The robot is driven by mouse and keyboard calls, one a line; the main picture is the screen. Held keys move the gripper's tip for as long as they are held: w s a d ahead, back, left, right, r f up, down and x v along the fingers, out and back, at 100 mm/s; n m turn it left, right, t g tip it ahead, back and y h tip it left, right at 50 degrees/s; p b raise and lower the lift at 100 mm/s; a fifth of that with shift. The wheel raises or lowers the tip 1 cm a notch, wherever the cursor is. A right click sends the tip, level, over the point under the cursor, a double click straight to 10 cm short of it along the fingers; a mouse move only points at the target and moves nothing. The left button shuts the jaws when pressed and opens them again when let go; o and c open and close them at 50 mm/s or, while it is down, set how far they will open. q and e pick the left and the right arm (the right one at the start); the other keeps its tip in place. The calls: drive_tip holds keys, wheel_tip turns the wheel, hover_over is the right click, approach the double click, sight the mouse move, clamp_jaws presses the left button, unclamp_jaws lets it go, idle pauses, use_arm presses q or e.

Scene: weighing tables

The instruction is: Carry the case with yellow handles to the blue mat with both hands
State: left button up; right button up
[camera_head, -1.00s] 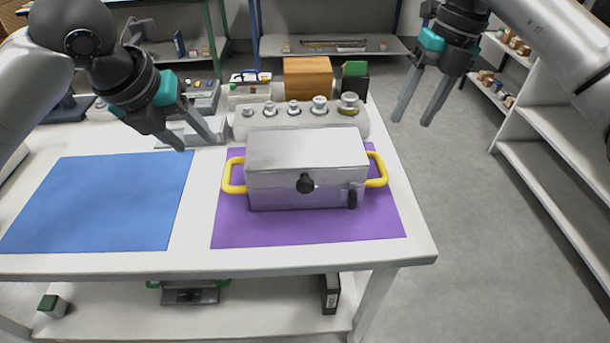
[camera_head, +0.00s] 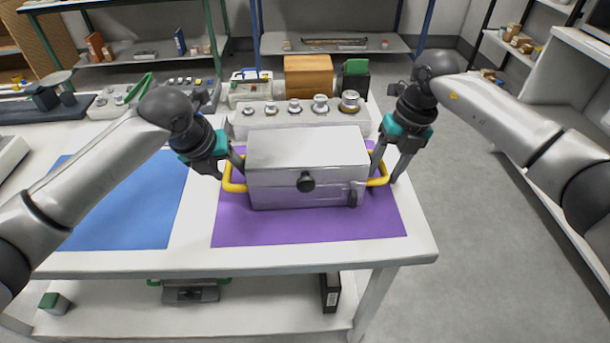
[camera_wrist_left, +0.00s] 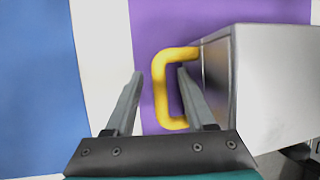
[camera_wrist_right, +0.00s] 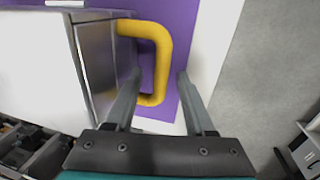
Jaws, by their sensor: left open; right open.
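The silver case (camera_head: 306,160) with a yellow handle on each side sits on the purple mat (camera_head: 310,226). The blue mat (camera_head: 125,222) lies to its left, partly covered by my left arm. My left gripper (camera_head: 232,172) is open at the left yellow handle (camera_wrist_left: 161,90), one finger on each side of its outer bar. My right gripper (camera_head: 388,172) is open at the right yellow handle (camera_wrist_right: 160,65), one finger inside the loop and one outside. In both wrist views the fingers stand apart from the handle bars.
A block with several metal weights (camera_head: 300,118) stands right behind the case. The table's right edge is close to the purple mat. A white shelf (camera_head: 580,75) stands at the right.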

use_arm(q)
drive_tip(key=shift+f, duration=0.15)
use_arm(e)
drive_tip(key=shift+f, duration=0.15)
use_arm(q)
clamp_jaws()
use_arm(e)
clamp_jaws()
idle(1.0)
use_arm(q)
drive_tip(key=shift+w+r, duration=0.15)
drive_tip(key=shift+r, duration=0.15)
use_arm(e)
drive_tip(key=shift+w+r, duration=0.1)
drive_tip(key=shift+r, duration=0.15)
